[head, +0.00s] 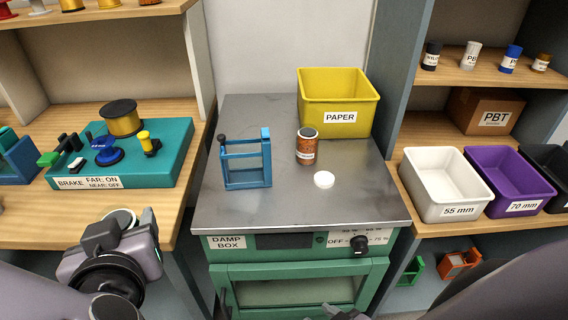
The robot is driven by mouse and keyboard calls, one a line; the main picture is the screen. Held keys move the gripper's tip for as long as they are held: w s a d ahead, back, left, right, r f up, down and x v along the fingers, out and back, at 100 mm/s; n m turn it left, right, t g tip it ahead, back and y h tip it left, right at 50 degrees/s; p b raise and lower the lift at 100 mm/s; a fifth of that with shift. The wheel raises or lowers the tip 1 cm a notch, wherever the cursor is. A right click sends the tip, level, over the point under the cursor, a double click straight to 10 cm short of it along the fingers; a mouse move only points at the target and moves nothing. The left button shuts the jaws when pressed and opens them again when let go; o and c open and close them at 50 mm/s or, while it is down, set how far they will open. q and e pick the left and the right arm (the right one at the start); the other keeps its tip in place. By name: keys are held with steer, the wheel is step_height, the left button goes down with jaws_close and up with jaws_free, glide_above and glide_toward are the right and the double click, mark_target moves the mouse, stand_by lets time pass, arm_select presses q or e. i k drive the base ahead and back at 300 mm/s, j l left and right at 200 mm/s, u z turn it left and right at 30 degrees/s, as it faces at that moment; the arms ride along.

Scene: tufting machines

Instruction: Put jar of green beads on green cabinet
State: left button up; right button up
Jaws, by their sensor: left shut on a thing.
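My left gripper (123,232) is at the lower left, in front of the wooden bench and left of the cabinet. It is shut on a round, pale-rimmed thing (121,216), which looks like a jar. The fingers hide most of it, and I cannot see green beads in it. Only a small tip of my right gripper (345,314) shows at the bottom edge, in front of the cabinet; its jaws cannot be made out.
On the cabinet top stand a blue frame (246,164), an orange-brown jar (306,147), a white lid (324,180) and a yellow PAPER bin (340,103). The top's left rear and front are clear. A teal brake device (167,164) sits on the left bench; bins (440,185) stand right.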

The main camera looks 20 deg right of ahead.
mark_target(318, 197)
steer(key=k+l, duration=0.1)
steer(key=l, duration=0.35)
steer(key=k+l, duration=0.1)
steer(key=l, duration=0.35)
steer(key=k+l, duration=0.1)
steer(key=l, duration=0.35)
